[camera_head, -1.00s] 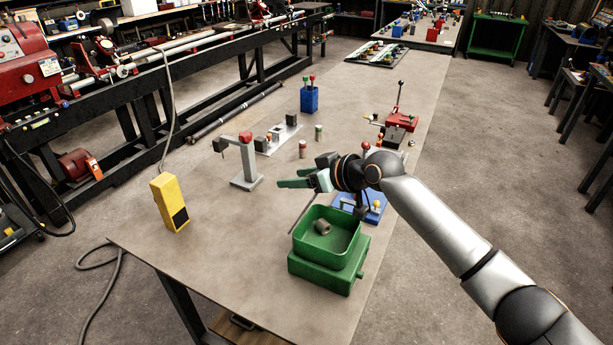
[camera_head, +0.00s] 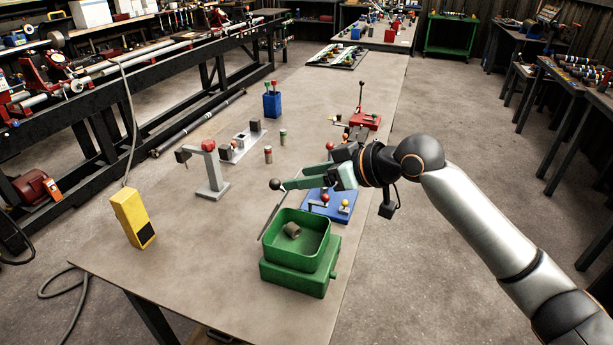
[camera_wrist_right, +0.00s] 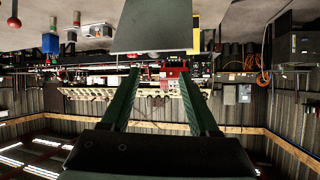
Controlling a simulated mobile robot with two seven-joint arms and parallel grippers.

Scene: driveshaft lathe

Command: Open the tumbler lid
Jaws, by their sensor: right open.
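The green tumbler (camera_head: 296,278) stands on the near part of the table, its tub open at the top, with a grey cylindrical piece (camera_head: 292,230) inside. A thin grey plate, which looks like its lid (camera_head: 271,218), stands steeply tilted at the tub's left rim, seen almost edge-on. A dark ball knob (camera_head: 275,184) shows above it. My right gripper (camera_head: 288,184) is open, its green fingers just right of the knob; I cannot tell whether they touch it. In the right wrist view a grey plate (camera_wrist_right: 153,25), probably the lid, is beyond the open fingers. My left gripper is out of view.
A blue fixture (camera_head: 333,205) with ball knobs is behind the tumbler, under my right arm. A grey stand with a red top (camera_head: 211,170) and a yellow box (camera_head: 133,217) are to the left. The table between the yellow box and tumbler is clear.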

